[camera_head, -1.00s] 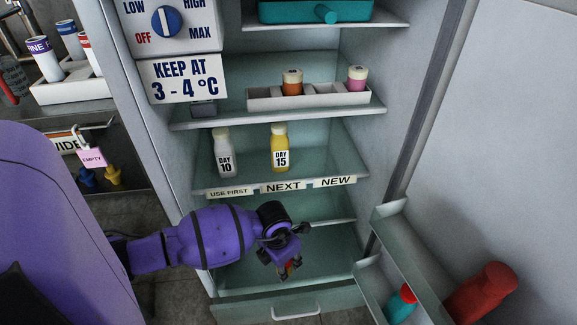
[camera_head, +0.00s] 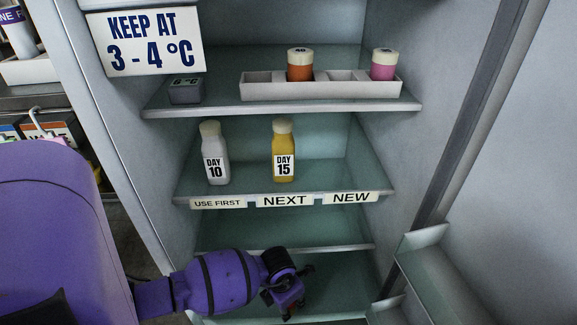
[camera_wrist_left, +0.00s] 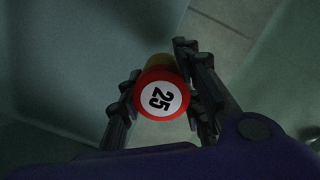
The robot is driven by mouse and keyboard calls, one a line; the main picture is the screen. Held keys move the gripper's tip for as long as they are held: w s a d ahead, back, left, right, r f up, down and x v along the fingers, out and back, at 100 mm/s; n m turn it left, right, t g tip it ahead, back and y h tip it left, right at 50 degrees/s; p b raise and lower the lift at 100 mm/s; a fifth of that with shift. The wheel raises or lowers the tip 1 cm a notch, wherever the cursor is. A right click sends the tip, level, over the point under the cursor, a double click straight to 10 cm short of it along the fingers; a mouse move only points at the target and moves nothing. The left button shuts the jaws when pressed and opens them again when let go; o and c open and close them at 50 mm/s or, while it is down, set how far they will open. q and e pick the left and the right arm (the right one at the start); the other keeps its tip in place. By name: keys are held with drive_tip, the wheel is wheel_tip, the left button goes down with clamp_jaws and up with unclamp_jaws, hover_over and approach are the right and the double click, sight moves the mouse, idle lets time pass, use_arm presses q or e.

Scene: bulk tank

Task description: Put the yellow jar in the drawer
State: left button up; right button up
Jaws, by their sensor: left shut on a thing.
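My left gripper (camera_head: 287,300) is low in front of the fridge's bottom compartment. It is shut on a jar with a red rim and a white lid top marked 25 (camera_wrist_left: 160,97). In the left wrist view the jar sits between the two dark fingers, and a bit of its yellowish body (camera_wrist_left: 155,61) shows behind the lid. In the head view the gripper mostly hides the jar. The drawer cannot be made out in the head view now. My right gripper is not in view.
A white DAY 10 bottle (camera_head: 214,155) and a yellow DAY 15 bottle (camera_head: 284,152) stand on the labelled shelf (camera_head: 230,197). Above, a white rack (camera_head: 345,90) holds an orange jar (camera_head: 300,66) and a pink jar (camera_head: 383,65). Door bins (camera_head: 425,242) stick out at right.

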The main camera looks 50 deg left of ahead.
use_arm(q)
wheel_tip(320, 180, down, 3)
drive_tip(key=shift+f+b, duration=0.2)
drive_tip(key=shift+b, duration=0.5)
drive_tip(key=shift+f, duration=0.2)
drive_tip(key=shift+r, duration=0.15)
drive_tip(key=shift+f, duration=0.2)
drive_tip(key=o, duration=1.2)
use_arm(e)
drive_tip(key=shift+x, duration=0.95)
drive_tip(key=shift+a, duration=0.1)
